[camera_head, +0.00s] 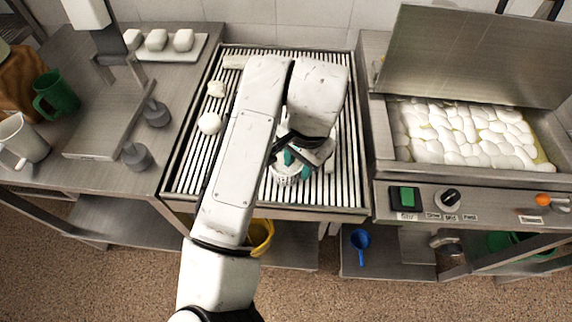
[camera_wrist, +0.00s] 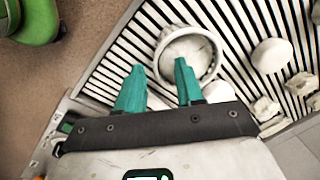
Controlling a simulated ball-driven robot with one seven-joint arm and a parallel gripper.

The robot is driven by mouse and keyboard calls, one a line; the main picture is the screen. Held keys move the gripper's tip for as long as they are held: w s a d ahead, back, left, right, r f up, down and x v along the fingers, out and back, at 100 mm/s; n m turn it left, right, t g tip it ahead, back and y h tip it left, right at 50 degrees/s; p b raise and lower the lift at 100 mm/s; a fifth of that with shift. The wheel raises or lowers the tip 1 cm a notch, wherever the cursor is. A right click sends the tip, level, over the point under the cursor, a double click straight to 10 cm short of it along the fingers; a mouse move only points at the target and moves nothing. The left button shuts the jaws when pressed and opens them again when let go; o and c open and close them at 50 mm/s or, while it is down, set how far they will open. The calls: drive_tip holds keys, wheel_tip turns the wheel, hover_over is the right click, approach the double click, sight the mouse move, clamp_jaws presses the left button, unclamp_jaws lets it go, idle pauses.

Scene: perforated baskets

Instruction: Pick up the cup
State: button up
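A round, pale, thick-rimmed open vessel, apparently the cup (camera_wrist: 211,49), rests on the slatted rack. It also shows in the head view (camera_head: 284,178), partly hidden by my gripper. My gripper (camera_wrist: 158,77) has two green fingers held apart with nothing seen clamped between them. One fingertip overlaps the near rim in the wrist view; I cannot tell whether it touches. In the head view, my gripper (camera_head: 297,157) is right over the vessel. A white mug (camera_head: 22,140) and a green mug (camera_head: 57,92) stand on the left counter.
White lumps (camera_head: 209,123) lie on the rack's left side. A tray with white pieces (camera_head: 157,42) is at the back left. At right, a machine (camera_head: 470,205) with a raised lid (camera_head: 470,60) holds many white lumps. A yellow bucket (camera_head: 260,236) is below.

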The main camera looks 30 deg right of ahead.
sight(298, 175)
wheel_tip(298, 175, down, 5)
drive_tip(key=shift+w+r+p, duration=0.1)
drive_tip(key=shift+w+p, duration=0.05)
drive_tip(key=shift+p, duration=0.15)
drive_tip(key=shift+c, duration=0.2)
clamp_jaws()
